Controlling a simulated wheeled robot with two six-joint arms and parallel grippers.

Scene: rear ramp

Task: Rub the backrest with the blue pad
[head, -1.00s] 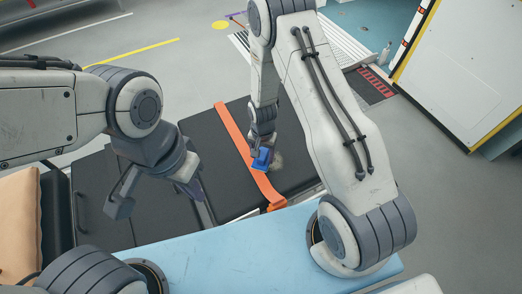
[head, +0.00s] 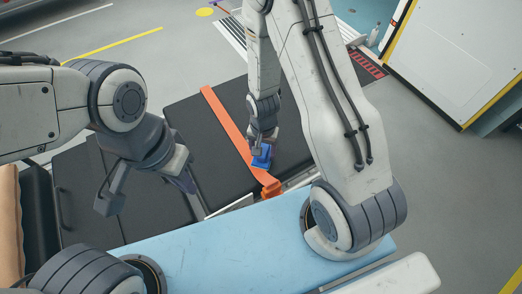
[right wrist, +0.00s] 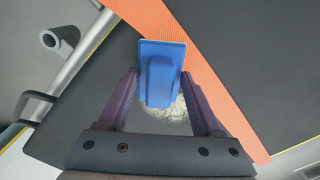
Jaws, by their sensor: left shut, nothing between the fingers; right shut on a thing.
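The blue pad (head: 262,157) is held by my right gripper (head: 261,147) over the black padded surface (head: 215,165), which looks like the backrest. In the right wrist view, the two fingers stand either side of the blue pad (right wrist: 162,72), which overlaps the edge of the orange strap (right wrist: 200,45). A whitish speckled patch (right wrist: 170,120) shows below the pad. Whether the pad touches the surface is hard to tell. My left gripper (head: 186,183) is shut and empty, above the black padding to the left.
The orange strap (head: 228,122) crosses the black padding diagonally, with an orange buckle (head: 271,188) at its near end. A light blue surface (head: 230,240) lies in front. A metal tube frame (right wrist: 75,75) runs beside the padding. A white cabinet (head: 455,50) stands at the far right.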

